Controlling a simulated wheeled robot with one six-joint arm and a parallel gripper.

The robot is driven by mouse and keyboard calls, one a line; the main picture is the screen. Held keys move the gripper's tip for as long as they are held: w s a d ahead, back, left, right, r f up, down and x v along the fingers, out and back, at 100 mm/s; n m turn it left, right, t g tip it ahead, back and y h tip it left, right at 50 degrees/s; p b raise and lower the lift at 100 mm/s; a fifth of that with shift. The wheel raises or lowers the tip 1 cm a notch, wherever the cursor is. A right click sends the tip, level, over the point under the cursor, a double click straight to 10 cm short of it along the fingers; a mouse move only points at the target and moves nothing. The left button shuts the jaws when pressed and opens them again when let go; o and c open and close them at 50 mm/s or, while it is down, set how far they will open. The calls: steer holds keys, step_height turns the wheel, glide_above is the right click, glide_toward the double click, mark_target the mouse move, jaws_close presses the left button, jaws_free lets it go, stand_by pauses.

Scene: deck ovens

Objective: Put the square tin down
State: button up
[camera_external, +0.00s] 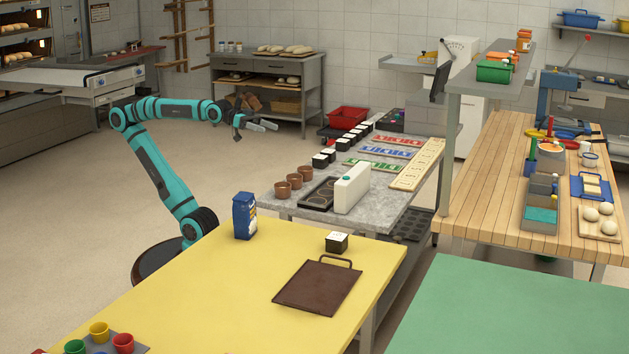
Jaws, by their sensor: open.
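A small square black tin with a white top (337,243) stands upright on the yellow table (230,300), just behind a brown board with a handle (318,286). Several similar black tins with white tops (338,147) stand in a row along the grey table. Which of them the task means cannot be told from this view. My gripper (266,125) is open and appears empty. It is raised on the outstretched teal arm, left of the grey table's far end and well apart from the tin on the yellow table.
A blue packet (244,215) stands at the yellow table's back edge. The grey table (395,212) holds brown cups (283,189), a dark mould tray (318,194), a white box (352,187) and lettered boards (385,151). Coloured cups (99,332) stand front left. The yellow table's middle is clear.

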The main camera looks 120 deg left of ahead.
steer(key=shift+m+t, duration=0.7)
steer(key=shift+m, duration=0.1)
steer(key=s, duration=0.3)
steer(key=s+a+f, duration=0.1)
steer(key=shift+s, duration=0.15)
steer(key=shift+o, duration=0.2)
steer(key=shift+o, duration=1.1)
